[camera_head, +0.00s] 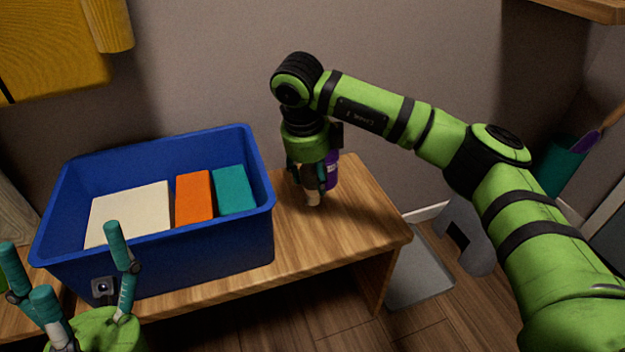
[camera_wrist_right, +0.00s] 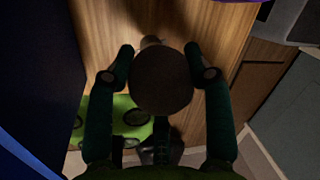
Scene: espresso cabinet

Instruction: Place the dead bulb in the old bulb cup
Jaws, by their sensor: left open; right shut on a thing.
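My right gripper (camera_head: 310,180) points down over the right part of the wooden bench top. It is shut on a dark, rounded thing (camera_wrist_right: 162,82), which looks like the dead bulb. In the right wrist view it sits between the two fingers, with a small pale end beyond it. In the head view a pale tip (camera_head: 313,198) shows below the fingers; I cannot tell whether it touches the wood. A purple container (camera_head: 332,169) stands just behind the gripper, partly hidden. I cannot identify the old bulb cup for certain. My left gripper (camera_head: 65,262) is open and empty, in front of the blue bin.
The blue bin (camera_head: 255,240) stands on the bench (camera_head: 355,225), left of my right gripper, and holds white, orange and teal blocks. A teal cup (camera_head: 562,163) with long items is at the far right. Bare bench top lies right of the gripper, up to its edge.

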